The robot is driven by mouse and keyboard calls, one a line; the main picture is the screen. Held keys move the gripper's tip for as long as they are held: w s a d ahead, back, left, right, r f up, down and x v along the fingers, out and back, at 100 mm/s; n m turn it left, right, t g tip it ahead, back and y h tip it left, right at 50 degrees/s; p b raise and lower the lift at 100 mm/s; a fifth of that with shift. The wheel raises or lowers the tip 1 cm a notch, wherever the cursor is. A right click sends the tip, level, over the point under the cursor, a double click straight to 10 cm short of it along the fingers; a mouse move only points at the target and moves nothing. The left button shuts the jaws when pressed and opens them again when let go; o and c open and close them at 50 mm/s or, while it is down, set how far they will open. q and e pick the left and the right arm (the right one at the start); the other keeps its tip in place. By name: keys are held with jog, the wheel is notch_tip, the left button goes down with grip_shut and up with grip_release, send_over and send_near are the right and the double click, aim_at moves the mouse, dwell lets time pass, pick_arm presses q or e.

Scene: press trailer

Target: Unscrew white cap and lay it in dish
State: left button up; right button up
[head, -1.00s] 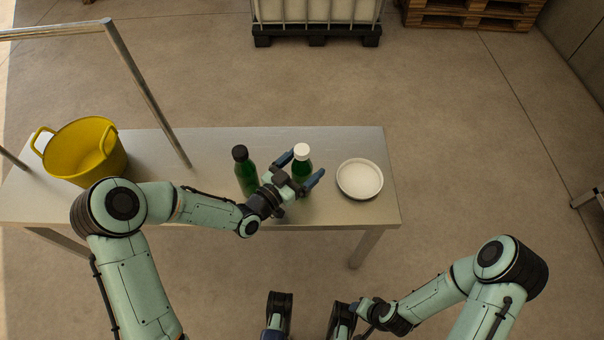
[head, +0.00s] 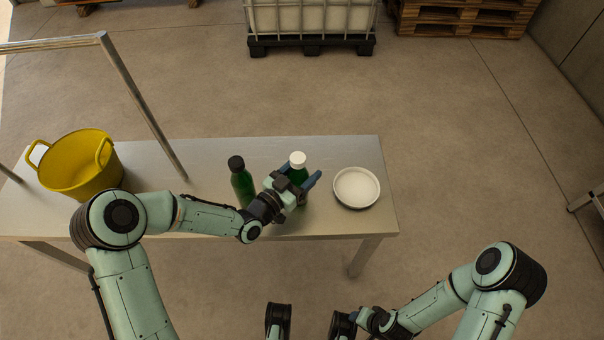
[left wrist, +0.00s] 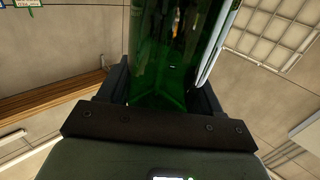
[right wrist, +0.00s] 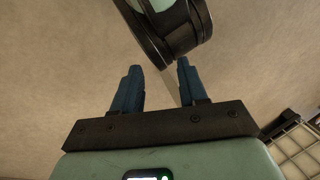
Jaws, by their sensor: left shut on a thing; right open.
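A green bottle (head: 301,173) with a white cap (head: 297,158) stands upright on the metal table. My left gripper (head: 301,184) is shut on the bottle's body, below the cap. The green glass (left wrist: 175,60) fills the space between the fingers in the left wrist view; the cap is out of that view. A white round dish (head: 357,187) lies to the right of the bottle and looks empty. My right gripper (right wrist: 157,88) is open and empty, low in front of the table.
A second green bottle (head: 242,184) with a black cap stands just left of my left gripper. A yellow bucket (head: 80,165) and a metal post (head: 143,105) are at the table's left. The table (head: 335,222) is bare around the dish.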

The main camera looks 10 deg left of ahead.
pick_arm(q)
notch_tip(320, 180, up, 20)
jog(key=p, duration=0.4)
jog(key=shift+f, duration=0.25)
pick_arm(e)
jog(key=s+a+r+g, duration=0.1)
jog(key=s+a+r, duration=0.1)
jog(key=s+r, duration=0.3)
jog(key=shift+s+a+g+y, duration=0.15)
jog(key=shift+s+g+y, duration=0.1)
jog(key=shift+g+y, duration=0.15)
pick_arm(q)
jog(key=o, duration=0.4)
jog(key=c, duration=0.7)
pick_arm(e)
jog(key=shift+s+a, duration=0.1)
